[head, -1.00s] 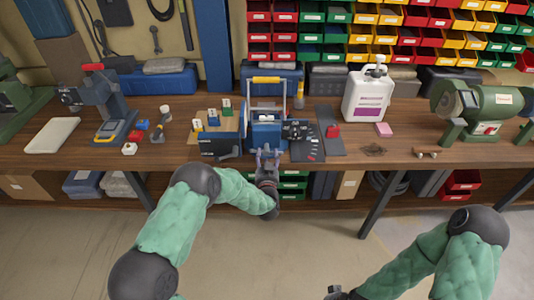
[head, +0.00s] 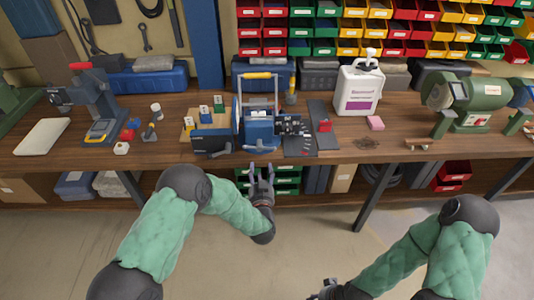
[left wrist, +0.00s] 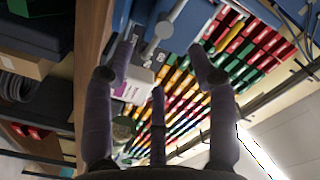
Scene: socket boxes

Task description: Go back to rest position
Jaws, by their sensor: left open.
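My left gripper (head: 262,178) is open and empty in the head view, just in front of the workbench's front edge. It is below a blue device with a yellow-topped handle (head: 258,125) and apart from it. In the left wrist view its spread fingers (left wrist: 158,85) hold nothing, with part of a blue thing beyond them. My right gripper (head: 328,290) is at the bottom of the head view, low over the floor. It is small and partly cut off, so its jaws cannot be made out.
The wooden workbench (head: 390,152) bears a white jug (head: 359,90), a green bench grinder (head: 470,100), a dark press (head: 95,105) and a pale pad (head: 42,137). Coloured bins (head: 380,28) line the wall behind. Bare floor (head: 290,235) lies free in front of the bench.

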